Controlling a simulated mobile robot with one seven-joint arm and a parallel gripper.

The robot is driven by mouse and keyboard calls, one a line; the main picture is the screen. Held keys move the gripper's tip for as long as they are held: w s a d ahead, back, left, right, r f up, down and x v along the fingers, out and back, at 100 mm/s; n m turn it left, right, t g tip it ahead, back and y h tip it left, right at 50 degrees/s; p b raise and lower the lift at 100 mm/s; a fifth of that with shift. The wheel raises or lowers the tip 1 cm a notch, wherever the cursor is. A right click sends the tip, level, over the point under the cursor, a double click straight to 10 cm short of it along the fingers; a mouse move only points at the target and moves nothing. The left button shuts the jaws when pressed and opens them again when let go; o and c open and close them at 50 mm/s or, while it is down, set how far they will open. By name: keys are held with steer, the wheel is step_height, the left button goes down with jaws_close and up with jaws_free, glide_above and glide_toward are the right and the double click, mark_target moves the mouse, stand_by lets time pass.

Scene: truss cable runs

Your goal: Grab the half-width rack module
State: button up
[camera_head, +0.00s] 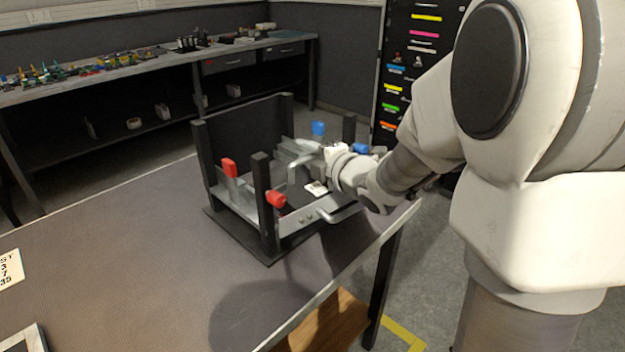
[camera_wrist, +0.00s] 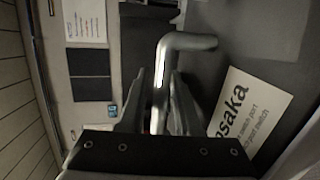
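The rack module is a grey unit with a bent bar handle (camera_head: 298,172) and a white label (camera_head: 316,188), seated inside a black-post rack (camera_head: 262,205) on the table. My gripper (camera_head: 318,160) is at this handle. In the wrist view, my gripper (camera_wrist: 158,90) has its two fingers on either side of the grey handle (camera_wrist: 185,42), with a narrow gap showing on the left. The label (camera_wrist: 245,115) there reads "osaka" and mentions a switch. The module's far side is hidden by my arm and the rack.
A cluttered bench (camera_head: 150,65) stands behind.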

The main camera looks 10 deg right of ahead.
jaws_close()
steer(key=shift+r, duration=0.1)
stand_by(1.2)
